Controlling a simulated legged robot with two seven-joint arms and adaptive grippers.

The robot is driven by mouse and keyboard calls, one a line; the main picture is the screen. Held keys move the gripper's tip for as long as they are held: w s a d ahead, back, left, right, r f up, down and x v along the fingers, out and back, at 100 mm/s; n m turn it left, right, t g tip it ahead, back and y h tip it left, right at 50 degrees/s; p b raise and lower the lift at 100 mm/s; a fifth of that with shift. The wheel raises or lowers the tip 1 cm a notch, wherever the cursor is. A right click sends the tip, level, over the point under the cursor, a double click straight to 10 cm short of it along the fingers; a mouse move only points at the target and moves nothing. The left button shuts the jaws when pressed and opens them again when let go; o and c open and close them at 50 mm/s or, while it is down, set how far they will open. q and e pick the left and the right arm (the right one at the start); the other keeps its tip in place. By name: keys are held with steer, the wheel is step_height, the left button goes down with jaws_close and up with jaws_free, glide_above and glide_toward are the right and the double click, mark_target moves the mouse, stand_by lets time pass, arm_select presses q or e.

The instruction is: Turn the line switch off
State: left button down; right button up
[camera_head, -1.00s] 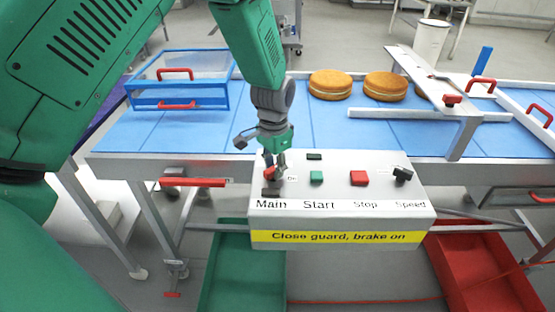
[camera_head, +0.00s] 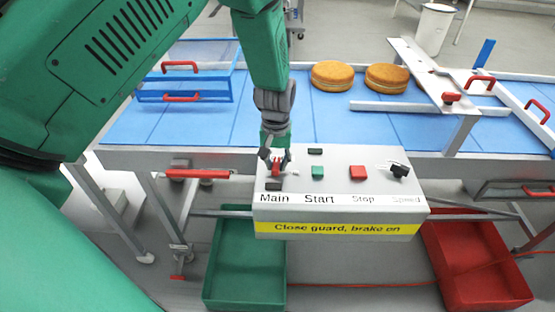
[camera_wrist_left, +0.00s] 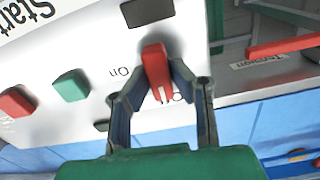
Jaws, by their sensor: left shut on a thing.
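The control box (camera_head: 340,185) stands in front of the blue conveyor, with the labels Main, Start, Stop and Speed. The red switch handle (camera_head: 276,171) sits above the Main label. My left gripper (camera_head: 275,162) points down at it. In the left wrist view, the left gripper (camera_wrist_left: 157,78) has its two fingers on either side of the red handle (camera_wrist_left: 156,65), shut on it. The handle's white-marked end lies near the Off lettering, partly hidden by a finger; On shows to the left. My right gripper is not in view.
The green Start button (camera_head: 318,173), red Stop button (camera_head: 357,173) and black Speed knob (camera_head: 399,171) sit to the right on the box. A green bin (camera_head: 243,285) and a red bin (camera_head: 478,270) stand below.

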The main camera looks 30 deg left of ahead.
mark_target(276, 163)
arm_select(q)
steer(key=shift+s+d+f+n, duration=0.1)
steer(key=shift+s+f+n, duration=0.2)
steer(key=shift+s+n, duration=0.1)
steer(key=c, duration=1.4)
jaws_free()
steer(key=shift+c, duration=0.2)
steer(key=shift+w+r, duration=0.15)
steer(key=shift+w+r, duration=0.1)
steer(key=shift+r, duration=0.15)
step_height(276, 163, up, 11)
steer(key=shift+r, duration=0.2)
